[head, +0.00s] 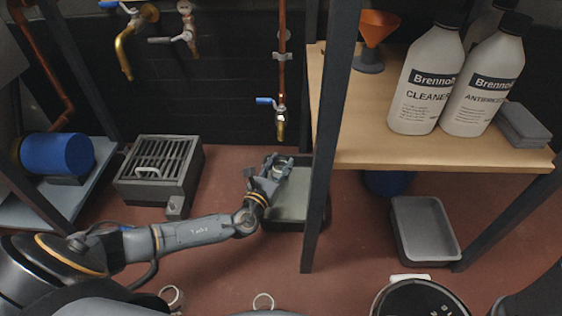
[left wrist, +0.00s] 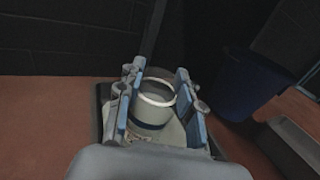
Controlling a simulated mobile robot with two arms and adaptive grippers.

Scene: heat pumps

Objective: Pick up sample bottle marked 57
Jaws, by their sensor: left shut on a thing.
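My left gripper (head: 280,163) reaches out over a grey tray (head: 288,208) on the floor, beside the shelf's front post. It is shut on a small pale bottle (head: 281,171), of which little shows in the head view. In the left wrist view the gripper (left wrist: 158,92) has its blue-padded fingers on either side of the bottle (left wrist: 152,112), which has a round white rim at its top. Part of a label shows low on it, but I cannot read a number. My right gripper is not in view.
A black grated box (head: 160,170) sits left, an empty grey tray (head: 425,230) right. Pipe valves (head: 278,105) hang above.

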